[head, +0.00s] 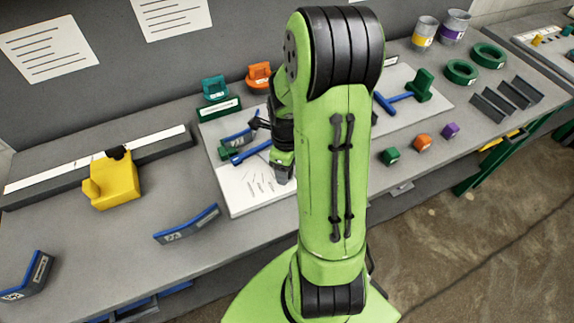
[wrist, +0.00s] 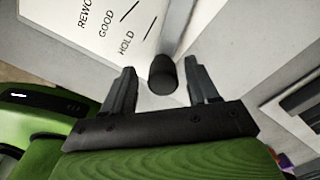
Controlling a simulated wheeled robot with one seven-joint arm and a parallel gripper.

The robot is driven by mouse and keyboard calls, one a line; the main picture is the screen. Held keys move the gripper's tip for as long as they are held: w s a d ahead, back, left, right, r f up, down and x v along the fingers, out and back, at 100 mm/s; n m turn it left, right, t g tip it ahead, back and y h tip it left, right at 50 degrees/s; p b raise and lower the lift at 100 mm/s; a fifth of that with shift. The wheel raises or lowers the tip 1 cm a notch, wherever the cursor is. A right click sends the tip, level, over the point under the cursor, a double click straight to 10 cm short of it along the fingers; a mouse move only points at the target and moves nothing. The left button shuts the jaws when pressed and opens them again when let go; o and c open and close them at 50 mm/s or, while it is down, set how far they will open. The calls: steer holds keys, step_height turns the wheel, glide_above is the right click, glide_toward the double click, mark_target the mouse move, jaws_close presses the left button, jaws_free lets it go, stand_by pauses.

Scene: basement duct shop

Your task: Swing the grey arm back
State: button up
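My gripper (wrist: 160,88) is open in the wrist view, its two dark fingers spread apart. A short dark cylinder (wrist: 162,76), like a knob or post, stands between the fingertips, with a gap on each side. I cannot tell whether it belongs to the grey arm, which I cannot make out clearly in either view. Beside it lies a white sheet (wrist: 112,28) lettered GOOD and HOLD. In the head view my wrist is over a white board (head: 238,196) with printed marks; the fingertips are not clear there, and my own arm hides much of the board's middle.
The grey bench holds a yellow block (head: 112,184), a blue-edged bracket (head: 187,224) and another (head: 26,278) at left. At right are a green block (head: 421,84), small coloured pieces (head: 422,142), green rings (head: 462,71) and dark angle pieces (head: 505,97).

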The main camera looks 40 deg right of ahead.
steer(key=shift+r, duration=0.1)
step_height(320, 180, up, 16)
steer(key=p, duration=0.4)
steer(key=shift+f, duration=0.25)
